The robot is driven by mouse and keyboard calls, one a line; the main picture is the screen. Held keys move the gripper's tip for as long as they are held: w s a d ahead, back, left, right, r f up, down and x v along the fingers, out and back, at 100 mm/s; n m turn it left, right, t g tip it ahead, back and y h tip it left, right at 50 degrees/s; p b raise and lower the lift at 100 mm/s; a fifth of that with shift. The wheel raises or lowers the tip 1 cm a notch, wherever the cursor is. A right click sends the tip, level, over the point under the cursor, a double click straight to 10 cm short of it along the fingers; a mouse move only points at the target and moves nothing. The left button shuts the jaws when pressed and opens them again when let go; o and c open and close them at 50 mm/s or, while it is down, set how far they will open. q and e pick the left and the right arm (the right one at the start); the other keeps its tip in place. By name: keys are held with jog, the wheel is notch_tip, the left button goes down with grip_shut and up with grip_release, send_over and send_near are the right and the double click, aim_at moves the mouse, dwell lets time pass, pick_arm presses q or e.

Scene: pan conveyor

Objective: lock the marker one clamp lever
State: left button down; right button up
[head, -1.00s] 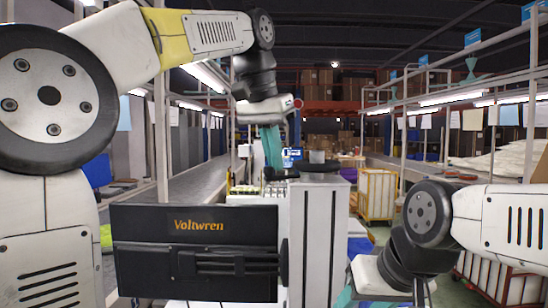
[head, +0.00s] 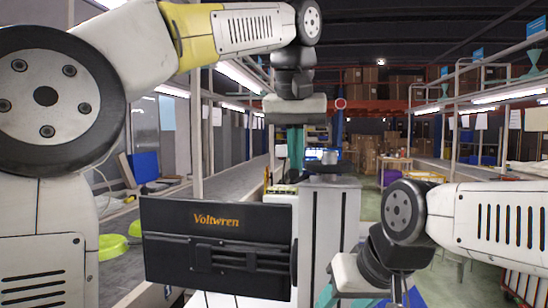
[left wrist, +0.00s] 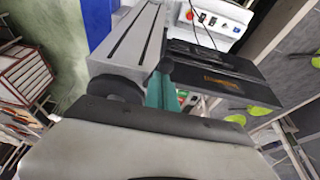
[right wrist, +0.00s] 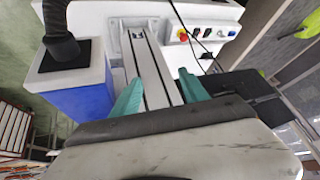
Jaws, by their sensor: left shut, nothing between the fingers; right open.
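My left gripper (head: 296,166) points down behind the black Voltwren panel, beside the top of the grey column (head: 336,225). In the left wrist view its teal fingers (left wrist: 160,88) are together and empty. They are close to a dark round-ended part (left wrist: 165,64); I cannot tell whether this is the clamp lever or whether they touch it. A black disc (left wrist: 117,87) sits on the column end. No marker label is readable. My right gripper (right wrist: 160,88) is open and empty, its fingers spread to either side of a slotted grey rail (right wrist: 152,65).
The Voltwren panel (head: 218,250) blocks much of the view ahead. A panel with a red button (right wrist: 183,36) and switches is near the rail. A black post (right wrist: 60,35) stands on a blue-sided box (right wrist: 85,103).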

pick_arm(q)
jog(key=shift+s+d, duration=0.2)
jog(key=shift+d, duration=0.1)
jog(key=shift+s, duration=0.2)
jog(key=shift+s+d+f, duration=0.1)
jog(key=shift+s+d, duration=0.05)
jog(key=shift+s, duration=0.4)
jog(key=w+v, duration=0.1)
jog(key=v, duration=0.6)
jog(key=shift+r, duration=0.45)
